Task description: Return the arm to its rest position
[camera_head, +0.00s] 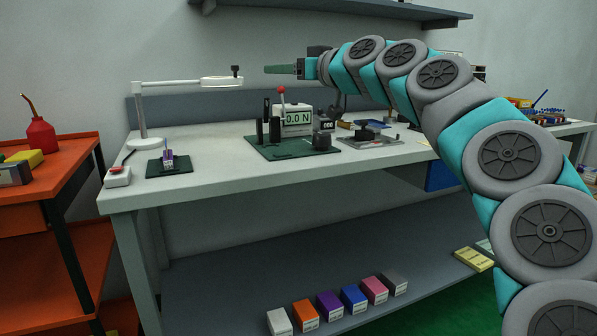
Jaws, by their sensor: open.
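My arm (437,85) in teal and grey rises from the lower right and arches over the right part of the workbench. Its end reaches left in mid-air, high above the bench. My gripper (268,69) points left with dark green fingers seen edge-on, so the gap between them is hard to see. It is open, and nothing shows in it.
The white workbench (215,187) holds a green fixture plate (292,147), a small purple item on a dark pad (168,162) and a grey plate (370,141). An orange cart (60,190) stands left. A wall shelf (330,10) is above. Coloured boxes (330,305) line the lower shelf.

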